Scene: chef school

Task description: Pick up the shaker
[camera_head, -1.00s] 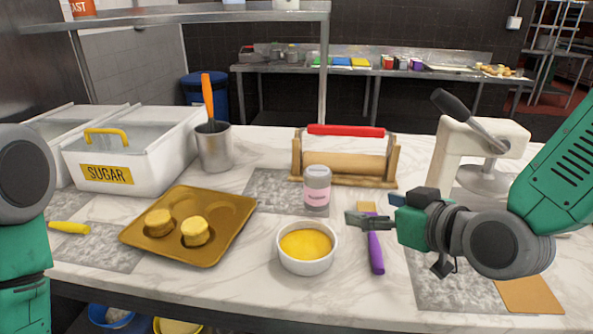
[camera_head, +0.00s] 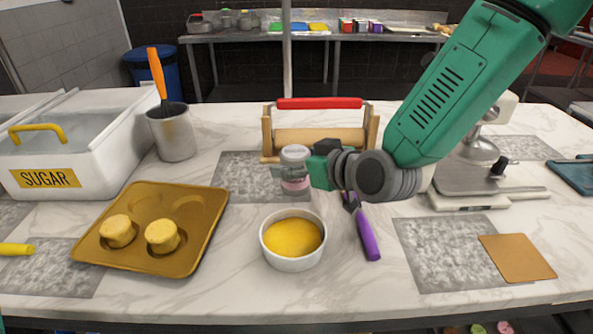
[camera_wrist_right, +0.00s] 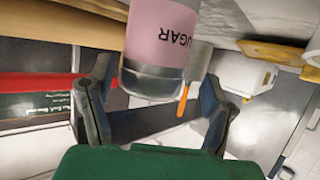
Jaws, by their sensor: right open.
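The shaker (camera_head: 295,155) is a small jar with a grey lid and a pink label, standing on the counter in front of the rolling pin rack. In the right wrist view the shaker (camera_wrist_right: 160,45) sits between the two spread fingers, its label reading "UGAR". My right gripper (camera_head: 290,172) is at the shaker, its fingers partly covering the label in the head view. It is open, with a gap visible between the shaker and the fingers in the wrist view. My left gripper is not in view.
A white bowl of yellow filling (camera_head: 293,258) and a purple-handled tool (camera_head: 367,232) are in front of the shaker. A brown muffin tray (camera_head: 190,255) lies left. The rack with a red bar (camera_head: 320,103) stands close behind. A scale (camera_head: 465,190) is at right.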

